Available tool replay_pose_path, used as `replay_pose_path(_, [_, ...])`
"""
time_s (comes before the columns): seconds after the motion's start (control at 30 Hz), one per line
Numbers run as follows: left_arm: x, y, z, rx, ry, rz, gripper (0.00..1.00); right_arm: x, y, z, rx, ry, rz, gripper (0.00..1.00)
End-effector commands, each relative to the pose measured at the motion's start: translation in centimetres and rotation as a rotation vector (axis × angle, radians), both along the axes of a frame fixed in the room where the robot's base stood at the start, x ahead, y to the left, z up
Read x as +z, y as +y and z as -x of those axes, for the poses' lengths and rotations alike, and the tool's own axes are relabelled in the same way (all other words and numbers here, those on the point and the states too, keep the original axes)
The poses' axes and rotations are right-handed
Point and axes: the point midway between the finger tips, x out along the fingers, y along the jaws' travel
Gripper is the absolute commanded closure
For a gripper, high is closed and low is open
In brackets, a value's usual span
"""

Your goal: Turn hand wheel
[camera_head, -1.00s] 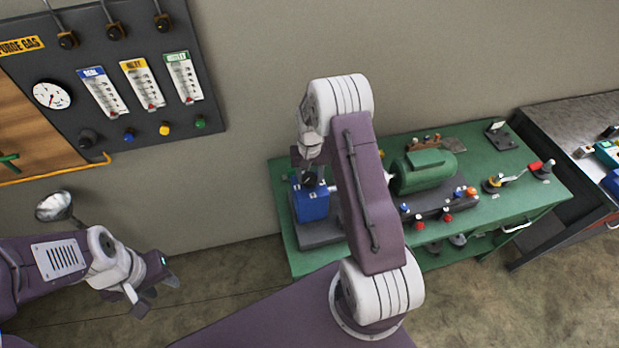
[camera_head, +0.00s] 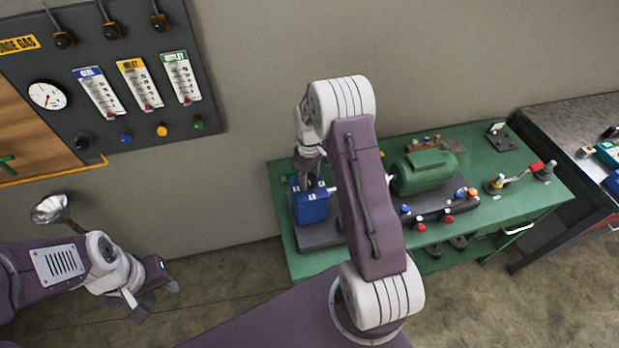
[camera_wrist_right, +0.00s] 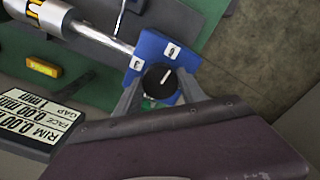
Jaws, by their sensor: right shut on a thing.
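A blue block (camera_head: 312,207) stands at the left end of the green bench. In the right wrist view, a round black knob with a white mark (camera_wrist_right: 158,79), which looks like the hand wheel, sits on the blue block (camera_wrist_right: 152,47). My right gripper (camera_head: 310,186) reaches down onto the block from above. In the wrist view its two fingers (camera_wrist_right: 158,92) lie on either side of the knob and are shut on it. The knob is hidden in the head view. My left gripper (camera_head: 155,294) is open and empty at the lower left, away from the bench.
A green motor (camera_head: 424,171) and several coloured knobs stand on the green bench (camera_head: 480,157), right of my right arm. A gauge panel (camera_head: 140,60) hangs on the wall at upper left. A readout (camera_wrist_right: 35,112) shows in the wrist view. A second bench (camera_head: 570,115) stands at far right.

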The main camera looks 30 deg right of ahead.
Motion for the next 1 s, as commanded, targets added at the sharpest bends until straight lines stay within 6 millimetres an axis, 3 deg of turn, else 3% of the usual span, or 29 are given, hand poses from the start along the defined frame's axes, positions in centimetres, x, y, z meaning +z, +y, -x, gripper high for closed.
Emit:
replay_pose_path(0.3, [-0.1,0.0,0.0,0.0,0.0,0.0,0.64,0.19,-0.05,-0.29,0.095,-0.008,0.001,0.93])
replay_pose_path(0.8, [-0.11,0.0,0.0,0.0,0.0,0.0,0.64,0.22,-0.05,-0.32,0.109,-0.01,0.002,0.93])
replay_pose_path(0.83, [-0.11,0.0,0.0,0.0,0.0,0.0,0.64,0.22,-0.05,-0.32,0.108,-0.01,0.002,0.47])
replay_pose_path(0.9, [-0.11,0.0,0.0,0.0,0.0,0.0,0.64,0.2,-0.05,-0.3,0.108,-0.009,0.002,0.31])
replay_pose_path(1.0, [-0.11,0.0,0.0,0.0,0.0,0.0,0.64,0.14,-0.03,-0.21,0.108,-0.006,0.001,0.31])
